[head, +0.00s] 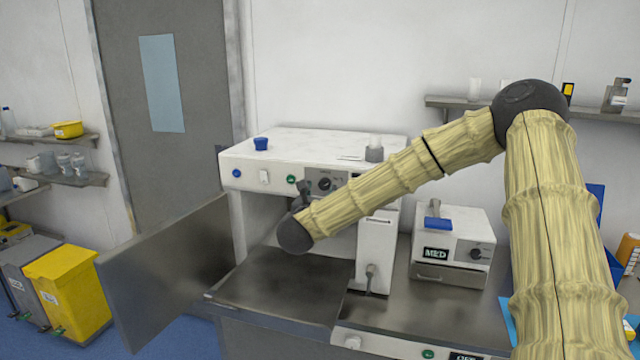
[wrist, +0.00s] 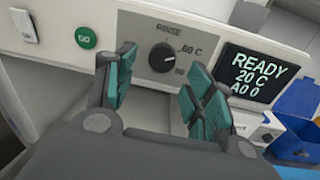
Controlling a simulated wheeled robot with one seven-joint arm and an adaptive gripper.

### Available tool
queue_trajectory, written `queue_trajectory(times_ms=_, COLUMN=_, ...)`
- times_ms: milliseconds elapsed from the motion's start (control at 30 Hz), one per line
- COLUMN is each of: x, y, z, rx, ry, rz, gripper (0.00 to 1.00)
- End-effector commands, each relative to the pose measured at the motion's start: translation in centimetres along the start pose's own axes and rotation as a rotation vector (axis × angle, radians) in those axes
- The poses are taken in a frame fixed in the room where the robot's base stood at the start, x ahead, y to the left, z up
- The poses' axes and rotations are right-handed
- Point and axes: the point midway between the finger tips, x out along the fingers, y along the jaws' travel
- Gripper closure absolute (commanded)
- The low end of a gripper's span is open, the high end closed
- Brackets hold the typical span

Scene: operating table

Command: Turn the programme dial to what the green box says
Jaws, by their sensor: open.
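The dark programme dial (wrist: 163,57) sits on the white front panel, with RINSE above it, 60 C to its right and a smaller mark below that. Its light pointer mark is too small to read surely. It also shows in the head view (head: 324,184). My gripper (wrist: 160,82) is open with teal pads, one finger either side of the view below the dial, apparently not touching it. In the head view my gripper (head: 303,188) is partly hidden by my arm. A dark sign with green edging reads MED (head: 436,253) on a small white unit; I see no other clear green box.
A display (wrist: 255,75) right of the dial reads READY, 20 C, A0 0. A green GO button (wrist: 85,38) and a white switch (wrist: 23,25) lie left. The small white unit (head: 452,225) has its own knob (head: 476,254). An open door panel (head: 170,270) stands left.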

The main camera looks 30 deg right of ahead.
Motion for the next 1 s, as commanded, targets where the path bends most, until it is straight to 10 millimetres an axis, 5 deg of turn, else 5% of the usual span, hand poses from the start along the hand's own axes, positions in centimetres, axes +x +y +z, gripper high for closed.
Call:
queue_trajectory(times_ms=300, x=3.2, y=0.1, z=0.2, rx=-0.001, ry=-0.001, rz=0.001, gripper=0.47)
queue_trajectory(times_ms=667, x=3.5, y=0.3, z=0.0, rx=0.000, ry=-0.001, rz=0.004, gripper=0.47)
queue_trajectory(times_ms=933, x=3.5, y=0.3, z=0.0, rx=0.000, ry=-0.001, rz=0.004, gripper=0.94)
queue_trajectory(times_ms=1000, x=3.1, y=0.7, z=0.0, rx=-0.001, ry=-0.001, rz=0.005, gripper=0.93)
